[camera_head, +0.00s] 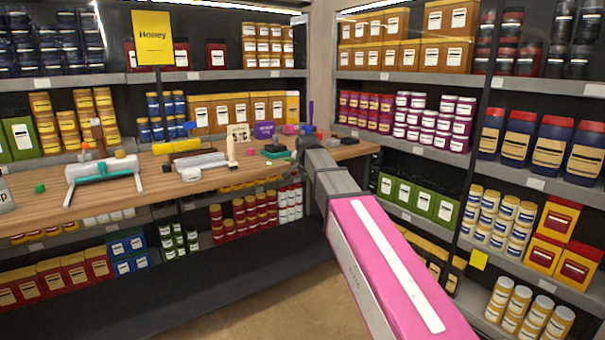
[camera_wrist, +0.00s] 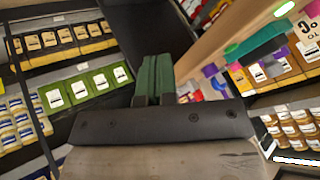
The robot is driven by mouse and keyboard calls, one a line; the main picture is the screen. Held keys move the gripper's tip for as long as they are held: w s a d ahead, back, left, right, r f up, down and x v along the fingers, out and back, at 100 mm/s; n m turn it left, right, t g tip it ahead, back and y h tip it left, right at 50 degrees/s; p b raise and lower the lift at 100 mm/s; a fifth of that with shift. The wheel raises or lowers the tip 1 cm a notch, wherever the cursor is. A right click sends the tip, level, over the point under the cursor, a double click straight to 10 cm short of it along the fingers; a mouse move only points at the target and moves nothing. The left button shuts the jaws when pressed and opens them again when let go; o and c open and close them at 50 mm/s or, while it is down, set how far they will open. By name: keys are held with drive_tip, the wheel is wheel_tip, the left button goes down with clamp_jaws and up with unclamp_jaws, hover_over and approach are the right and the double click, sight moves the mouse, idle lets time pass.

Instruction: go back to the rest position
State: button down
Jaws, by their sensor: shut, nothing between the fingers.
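My gripper (camera_head: 303,146) is at the right part of the wooden bench, at the end of my arm, which reaches in from the lower right. In the wrist view its two green fingers (camera_wrist: 155,70) lie together, shut and empty. In the head view the fingers are too small and partly hidden to make out. No marked rest position shows.
The wooden bench (camera_head: 160,186) carries a white device (camera_head: 104,168), a grey-white device (camera_head: 200,166), a dark green piece (camera_head: 275,151) and small coloured parts near my gripper. Stocked shelves (camera_head: 412,150) stand behind and to the right. Floor (camera_head: 225,322) is open in front.

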drive_tip(key=s+d+f+n+g, duration=0.1)
drive_tip(key=s+d+f+g, duration=0.1)
drive_tip(key=s+d+f, duration=0.6)
drive_tip(key=s+d+f+n+g, duration=0.15)
drive_tip(key=s+f, duration=0.25)
drive_tip(key=f, duration=0.7)
drive_tip(key=s+d+f+n+g, duration=0.1)
drive_tip(key=s+d+f, duration=0.2)
drive_tip(key=s+f, duration=0.2)
drive_tip(key=s+d+f+n+g, duration=0.1)
drive_tip(key=s+d+f+g, duration=0.1)
drive_tip(key=s+f, duration=0.3)
drive_tip(key=s+d+f+n+g+h, duration=0.1)
drive_tip(key=s+d+f, duration=0.3)
drive_tip(key=s, duration=0.5)
drive_tip(key=shift+d+f, duration=0.15)
drive_tip(key=shift+f, duration=0.5)
drive_tip(key=shift+s+n, duration=0.1)
drive_tip(key=shift+n, duration=0.15)
